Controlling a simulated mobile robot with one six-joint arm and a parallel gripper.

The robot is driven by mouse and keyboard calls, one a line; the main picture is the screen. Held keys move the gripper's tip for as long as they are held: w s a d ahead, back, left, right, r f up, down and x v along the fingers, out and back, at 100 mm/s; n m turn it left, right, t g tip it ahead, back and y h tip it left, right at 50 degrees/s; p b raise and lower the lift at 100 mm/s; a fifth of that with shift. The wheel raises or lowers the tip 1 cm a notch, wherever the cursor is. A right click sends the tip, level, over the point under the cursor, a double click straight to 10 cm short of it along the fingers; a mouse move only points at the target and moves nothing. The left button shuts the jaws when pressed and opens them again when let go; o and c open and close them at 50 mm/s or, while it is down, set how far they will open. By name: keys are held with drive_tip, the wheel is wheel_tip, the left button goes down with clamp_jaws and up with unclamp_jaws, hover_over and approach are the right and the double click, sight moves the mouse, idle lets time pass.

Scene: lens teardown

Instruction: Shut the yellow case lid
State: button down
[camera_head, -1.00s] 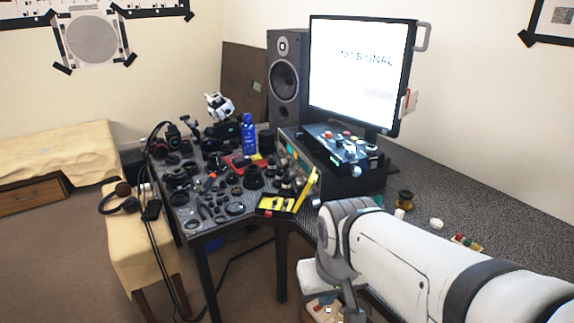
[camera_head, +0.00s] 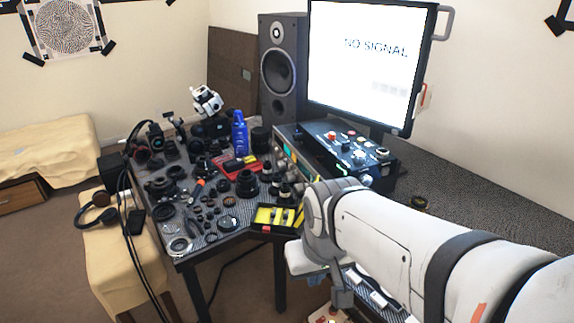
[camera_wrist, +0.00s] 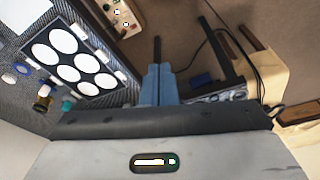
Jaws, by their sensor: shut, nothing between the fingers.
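The yellow case (camera_head: 272,218) lies open near the front edge of the desk, with black insides and yellow parts. Its lid, a yellow strip, stands raised at the case's right side (camera_head: 300,216) and is partly hidden by my arm. My gripper (camera_wrist: 157,72) is shut and empty in the wrist view, its two blue-grey fingers together, pointing over the floor beside the desk. In the head view my arm is in front and to the right of the case, apart from it as far as I can tell. I cannot make out the case in the wrist view.
The desk holds several lens parts, a blue bottle (camera_head: 239,133), a control box (camera_head: 350,152), a speaker (camera_head: 280,70) and a monitor (camera_head: 365,65). A panel with several white discs (camera_wrist: 75,55) shows in the wrist view. Open floor lies in front of the desk (camera_head: 235,285).

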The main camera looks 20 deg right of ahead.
drive_tip(key=shift+a, duration=0.2)
drive_tip(key=w+d+f+m+t+h+b, duration=0.2)
drive_tip(key=w+d+f+m+t+b, duration=0.7)
drive_tip(key=w+m, duration=0.3)
drive_tip(key=w+d+f+m+t+h+b, duration=0.2)
drive_tip(key=w+d+f+m+t+b, duration=0.55)
drive_tip(key=w+d+m, duration=0.35)
drive_tip(key=w+a+r, duration=0.1)
drive_tip(key=w, duration=0.5)
drive_tip(key=w+a+r+m, duration=0.1)
drive_tip(key=w, duration=0.5)
drive_tip(key=shift+w+a+r+b, duration=0.2)
drive_tip(key=shift+a+r+b, duration=0.1)
drive_tip(key=shift+b, duration=0.1)
